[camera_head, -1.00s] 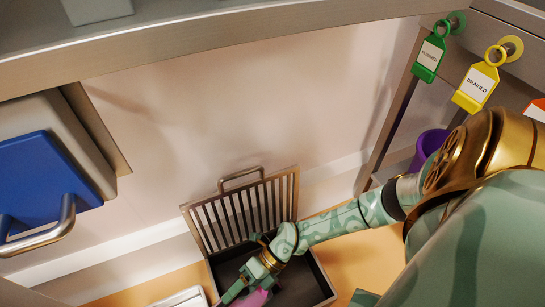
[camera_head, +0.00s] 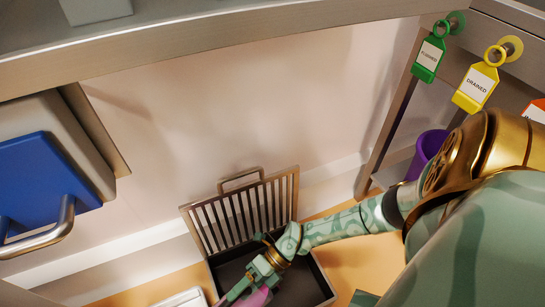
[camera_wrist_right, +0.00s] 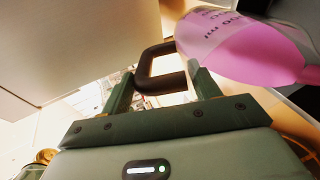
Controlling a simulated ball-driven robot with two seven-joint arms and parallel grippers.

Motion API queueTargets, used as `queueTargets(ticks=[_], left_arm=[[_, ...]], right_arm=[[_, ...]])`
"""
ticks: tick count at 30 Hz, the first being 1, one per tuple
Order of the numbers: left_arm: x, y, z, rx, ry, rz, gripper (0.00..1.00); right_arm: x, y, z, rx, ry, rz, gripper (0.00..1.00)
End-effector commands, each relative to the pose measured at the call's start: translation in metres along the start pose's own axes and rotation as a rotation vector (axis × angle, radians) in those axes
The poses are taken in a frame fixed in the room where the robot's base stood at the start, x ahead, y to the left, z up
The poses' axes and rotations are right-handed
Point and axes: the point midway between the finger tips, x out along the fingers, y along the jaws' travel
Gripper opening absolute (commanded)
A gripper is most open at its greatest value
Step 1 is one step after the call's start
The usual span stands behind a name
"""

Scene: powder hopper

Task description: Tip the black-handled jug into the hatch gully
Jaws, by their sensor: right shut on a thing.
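My right gripper (camera_head: 240,292) reaches down over the open hatch gully (camera_head: 316,284), a dark rectangular trough in the floor at the bottom of the head view. In the right wrist view my gripper (camera_wrist_right: 162,88) is shut on the dark handle (camera_wrist_right: 146,68) of the clear jug (camera_wrist_right: 190,32). The jug is tilted and pink liquid (camera_wrist_right: 250,55) lies toward its right end. In the head view only a pink-purple part of the jug (camera_head: 258,298) shows beside the gripper. My left gripper is out of view.
The slatted grate (camera_head: 240,215) stands raised behind the gully. A blue panel with a metal handle (camera_head: 45,185) is at left. Green (camera_head: 430,55) and yellow (camera_head: 477,85) tags hang at upper right. A purple container (camera_head: 428,148) stands below them. A steel ledge (camera_head: 250,35) crosses the top.

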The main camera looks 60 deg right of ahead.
Motion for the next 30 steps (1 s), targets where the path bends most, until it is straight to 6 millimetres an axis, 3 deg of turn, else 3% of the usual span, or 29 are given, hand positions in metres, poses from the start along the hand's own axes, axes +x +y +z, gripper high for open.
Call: queueTargets(ticks=[30], left_arm=[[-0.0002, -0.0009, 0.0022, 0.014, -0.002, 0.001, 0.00]], right_arm=[[-0.0101, -0.0074, 0.0009, 0.001, 0.001, 0.112, 0.06]])
